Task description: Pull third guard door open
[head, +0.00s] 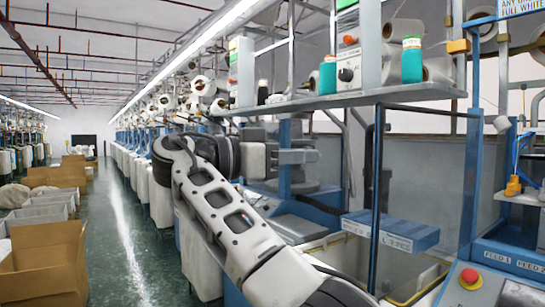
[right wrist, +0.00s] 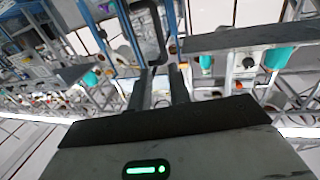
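The nearest guard door (head: 425,165) is a clear panel in a dark frame on the right of the head view. A dark upright bar handle (head: 367,165) stands at its left edge. A black loop handle (right wrist: 160,35) shows ahead of my right gripper in the right wrist view. My right gripper (head: 315,156) is left of the door, its fingers pointing right. In the right wrist view its two fingers (right wrist: 161,72) are apart, with the handle's lower end close to the tips; I cannot tell whether they touch. My left gripper is not in view.
A shelf (head: 345,101) with yarn cones runs above my right gripper. A blue block (head: 390,231) and a red button (head: 470,277) are at the lower right. Cardboard boxes (head: 45,262) line the left of the open aisle (head: 125,240).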

